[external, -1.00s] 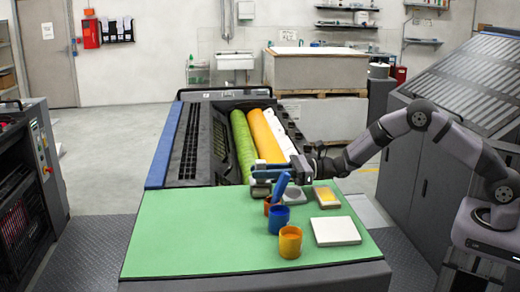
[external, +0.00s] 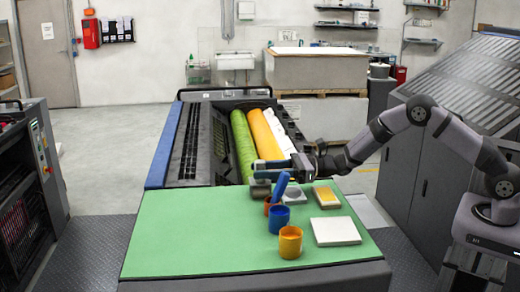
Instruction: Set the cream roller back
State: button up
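Three long rolls lie side by side in the open dark press unit (external: 198,108): a green one (external: 243,145), an orange-yellow one (external: 264,132) and a white to cream one (external: 281,131) at the right. My gripper (external: 262,165) reaches in from the right, over the near ends of the rolls and the back edge of the green mat (external: 180,240). A small grey-brown cylinder (external: 260,188) stands just below the gripper; I cannot tell whether they touch. The fingers are too small to show whether they are open or shut, and they hide part of the roll ends.
On the mat are a blue cup (external: 278,221), an orange cup (external: 290,242), a red-orange cup (external: 268,208) with a blue handle rising near it, a grey round dish (external: 293,194), a yellow-topped block (external: 326,197) and a white slab (external: 336,231). The mat's left half is clear.

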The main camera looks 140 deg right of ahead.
jog(key=b+v, duration=0.4)
jog(key=v, duration=0.7)
jog(key=shift+s+a+f+b, duration=0.1)
jog(key=shift+s+a+b, duration=0.15)
jog(key=shift+b, duration=0.05)
